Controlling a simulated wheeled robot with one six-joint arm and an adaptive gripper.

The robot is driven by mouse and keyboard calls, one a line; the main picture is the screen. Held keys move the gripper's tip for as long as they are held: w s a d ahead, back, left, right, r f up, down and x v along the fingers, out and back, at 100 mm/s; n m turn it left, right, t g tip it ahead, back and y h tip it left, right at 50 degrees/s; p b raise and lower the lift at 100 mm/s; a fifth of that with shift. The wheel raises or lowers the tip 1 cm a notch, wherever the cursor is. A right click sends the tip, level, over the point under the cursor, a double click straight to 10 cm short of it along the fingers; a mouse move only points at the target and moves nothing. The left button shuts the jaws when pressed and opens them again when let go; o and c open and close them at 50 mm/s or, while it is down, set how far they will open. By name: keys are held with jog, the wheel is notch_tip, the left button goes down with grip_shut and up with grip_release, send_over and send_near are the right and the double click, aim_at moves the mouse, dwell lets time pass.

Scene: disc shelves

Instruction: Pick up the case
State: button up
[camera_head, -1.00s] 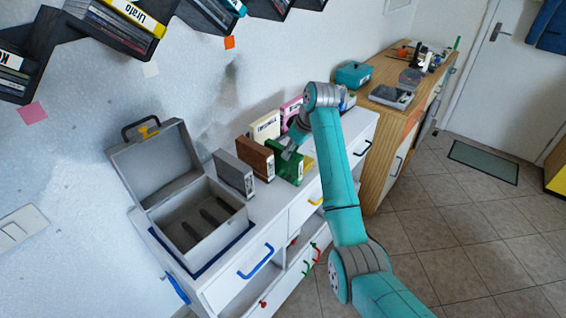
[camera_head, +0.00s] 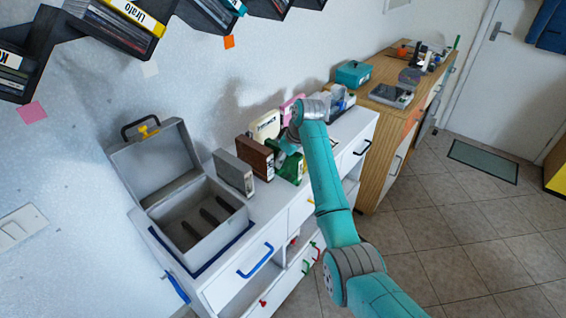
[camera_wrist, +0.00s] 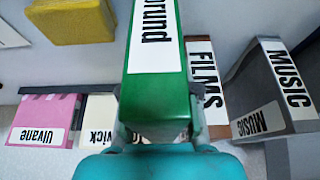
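The green case (camera_head: 292,168) stands upright on the white cabinet, in front of the cream case. In the wrist view the green case (camera_wrist: 158,90) fills the middle, its white label ending in "rund". My gripper (camera_wrist: 159,125) has one finger on each side of the green case, close against its sides. I see no clear gap, but I cannot tell whether the fingers press on it. In the head view my gripper (camera_head: 287,145) is at the top of the case, largely hidden by the arm. The case shows no visible lift.
The brown case (camera_head: 256,158) and grey case (camera_head: 233,172) stand left of the green one. The cream case (camera_head: 264,127) and pink case (camera_head: 288,110) are behind. An open grey box (camera_head: 226,222) with slots stands at the cabinet's left. A yellow object (camera_wrist: 70,22) shows in the wrist view.

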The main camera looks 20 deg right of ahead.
jog(key=shift+f, duration=0.2)
dwell(0.4)
grip_shut()
